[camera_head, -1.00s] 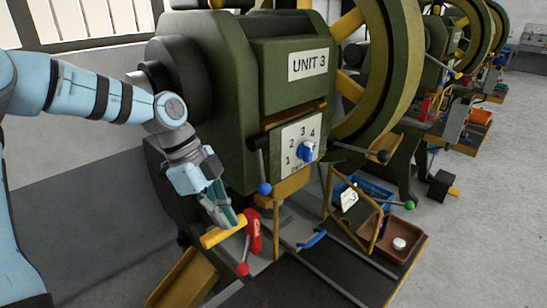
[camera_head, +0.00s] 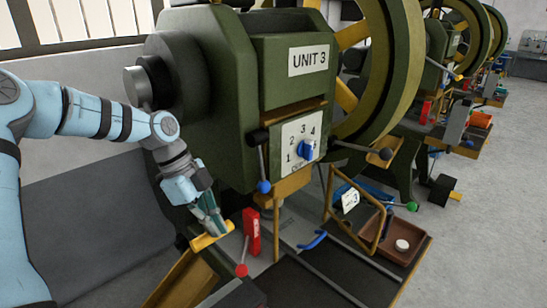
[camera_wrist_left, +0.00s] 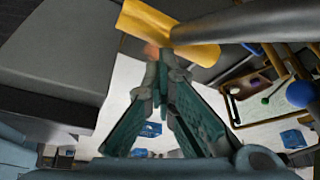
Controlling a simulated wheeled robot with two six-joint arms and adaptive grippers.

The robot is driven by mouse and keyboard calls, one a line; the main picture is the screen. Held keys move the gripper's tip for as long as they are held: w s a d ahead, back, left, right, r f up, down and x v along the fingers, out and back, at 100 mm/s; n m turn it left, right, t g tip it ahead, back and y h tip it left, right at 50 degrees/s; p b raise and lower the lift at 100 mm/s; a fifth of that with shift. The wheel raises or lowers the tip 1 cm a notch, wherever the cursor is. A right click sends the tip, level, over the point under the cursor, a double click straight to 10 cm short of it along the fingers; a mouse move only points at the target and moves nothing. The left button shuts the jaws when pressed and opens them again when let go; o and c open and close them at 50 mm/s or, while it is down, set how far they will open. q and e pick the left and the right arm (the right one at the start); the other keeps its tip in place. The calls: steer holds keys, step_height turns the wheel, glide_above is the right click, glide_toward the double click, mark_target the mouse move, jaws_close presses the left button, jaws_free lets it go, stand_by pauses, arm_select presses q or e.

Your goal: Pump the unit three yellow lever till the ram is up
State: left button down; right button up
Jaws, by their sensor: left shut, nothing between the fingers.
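The yellow lever handle (camera_head: 203,242) shows low at the front left of the green press marked UNIT 3 (camera_head: 308,60). My left gripper (camera_head: 220,231) is shut and empty, its fingertips at the handle's upper side. In the left wrist view the yellow handle (camera_wrist_left: 145,22) lies just beyond the closed fingertips (camera_wrist_left: 157,62); touching or slightly apart is hard to tell. A dark bar crosses beside it there. I cannot pick out the ram or its height with certainty. My right gripper is out of view.
A red block (camera_head: 251,232) and a red-knobbed lever (camera_head: 241,270) stand right of the handle. A blue-knobbed lever (camera_head: 264,187) hangs above. A yellow frame (camera_head: 334,205) and a brown tray (camera_head: 408,235) are to the right. Grey floor (camera_head: 490,240) is open at far right.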

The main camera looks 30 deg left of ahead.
arm_select(q)
steer(key=s+d+r+p, duration=0.1)
steer(key=d+r+p, duration=0.2)
steer(key=r, duration=0.3)
steer(key=d+r+p, duration=0.3)
steer(key=r+p, duration=0.1)
steer(key=r, duration=0.2)
steer(key=shift+s+d+r, duration=0.15)
steer(key=shift+s+r, duration=0.2)
steer(key=shift+s, duration=0.05)
steer(key=shift+f, duration=0.15)
